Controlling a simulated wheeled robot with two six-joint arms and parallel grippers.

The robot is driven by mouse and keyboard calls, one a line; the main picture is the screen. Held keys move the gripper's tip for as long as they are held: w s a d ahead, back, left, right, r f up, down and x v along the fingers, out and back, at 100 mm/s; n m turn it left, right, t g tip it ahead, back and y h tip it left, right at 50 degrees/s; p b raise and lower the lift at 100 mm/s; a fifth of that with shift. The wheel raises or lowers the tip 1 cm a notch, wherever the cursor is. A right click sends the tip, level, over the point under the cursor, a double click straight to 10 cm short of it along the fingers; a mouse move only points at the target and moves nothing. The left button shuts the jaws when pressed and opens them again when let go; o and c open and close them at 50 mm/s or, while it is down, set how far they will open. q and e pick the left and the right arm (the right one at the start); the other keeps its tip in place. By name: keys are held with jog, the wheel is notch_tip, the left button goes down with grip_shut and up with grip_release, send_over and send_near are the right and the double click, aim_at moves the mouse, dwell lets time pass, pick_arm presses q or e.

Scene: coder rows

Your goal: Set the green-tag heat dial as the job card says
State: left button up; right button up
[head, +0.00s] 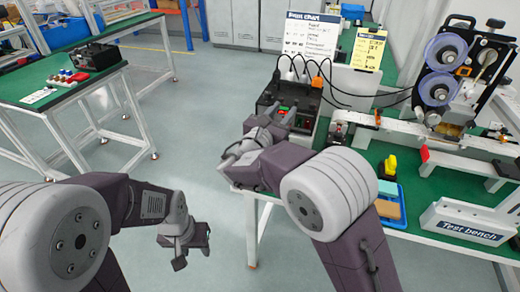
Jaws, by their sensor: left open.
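A black control box (301,92) stands on the green bench at the centre, with small red and green patches on its front and cables at its top. The green-tag heat dial cannot be made out. A yellow card (369,48), perhaps the job card, stands upright behind the box; its writing is too small to read. My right gripper (276,120) is right in front of the box and covers part of its front. Whether it touches the box or is open cannot be told. My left gripper (193,252) is open and empty, low over the floor, away from the bench.
A white chart (312,35) stands behind the box. A machine with purple reels (437,85) and a white rail is at the right. A blue tray (391,210) and a "Test bench" sign (468,226) are nearer. Another green table (45,75) stands left, with clear floor between.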

jog(key=a+f+y+b, duration=0.1)
jog(key=a+f, duration=0.1)
jog(key=s+a+f+n, duration=0.1)
jog(key=a+f, duration=0.1)
jog(key=f, duration=0.1)
jog(key=s+a+f+n+y+b, duration=0.1)
jog(key=a+f, duration=0.2)
jog(key=shift+a+f+t+y+b, duration=0.1)
jog(key=shift+f+t+y+b, duration=0.05)
jog(key=shift+t+y+b, duration=0.15)
jog(key=shift+s+a, duration=0.2)
jog(key=shift+s, duration=0.05)
jog(key=shift+w+a, duration=0.1)
jog(key=x, duration=0.9)
jog(key=shift+b, duration=0.4)
pick_arm(q)
notch_tip(320, 180, down, 6)
jog(key=shift+d, duration=0.3)
pick_arm(e)
grip_shut()
